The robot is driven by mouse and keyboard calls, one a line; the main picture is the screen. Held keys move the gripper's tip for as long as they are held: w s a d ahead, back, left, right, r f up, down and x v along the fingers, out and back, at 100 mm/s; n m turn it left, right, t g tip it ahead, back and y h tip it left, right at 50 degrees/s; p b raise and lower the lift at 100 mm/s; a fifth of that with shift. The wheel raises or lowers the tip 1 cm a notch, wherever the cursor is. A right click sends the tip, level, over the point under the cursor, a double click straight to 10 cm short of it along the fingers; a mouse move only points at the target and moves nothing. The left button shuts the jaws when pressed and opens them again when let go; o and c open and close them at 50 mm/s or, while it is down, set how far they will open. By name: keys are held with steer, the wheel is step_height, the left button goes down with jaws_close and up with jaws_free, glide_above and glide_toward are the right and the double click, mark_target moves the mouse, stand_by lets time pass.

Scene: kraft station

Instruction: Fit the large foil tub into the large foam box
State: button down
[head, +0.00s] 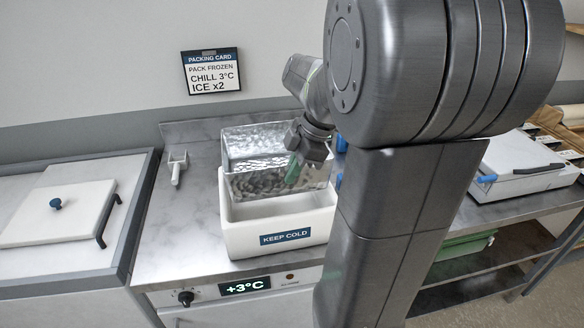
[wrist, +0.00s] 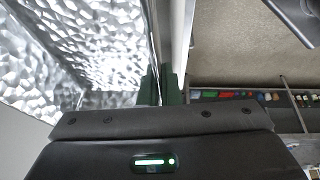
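The large foil tub (head: 262,150), silver and dimpled, is over the opening of the white foam box (head: 250,243) labelled KEEP COLD. The tub looks about level, with its lower part at the height of the box rim; I cannot tell how far inside it is. My gripper (head: 294,167) has its green fingers on the tub's right wall. In the wrist view the fingers (wrist: 162,88) pinch that wall, and the tub's shiny inside (wrist: 95,40) fills the left. The tub looks empty. My arm hides part of the right side.
The steel counter (head: 175,225) is clear left of the box, except for a white scoop (head: 178,167). A white lidded chest (head: 55,215) stands at the left. A packing card (head: 211,72) hangs on the wall. A white case (head: 520,160) lies at the right.

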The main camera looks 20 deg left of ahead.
mark_target(292, 189)
steer(key=shift+f+b, duration=1.85)
steer(key=shift+f, duration=0.85)
steer(key=shift+f+b, duration=1.45)
steer(key=shift+f, duration=0.15)
steer(key=shift+r, duration=0.5)
steer(key=c, duration=1.2)
jaws_free()
steer(key=shift+o, duration=0.2)
steer(key=shift+p, duration=0.3)
steer(key=shift+r+p, duration=3)
steer(key=shift+r, duration=1.5)
steer(key=shift+f, duration=0.15)
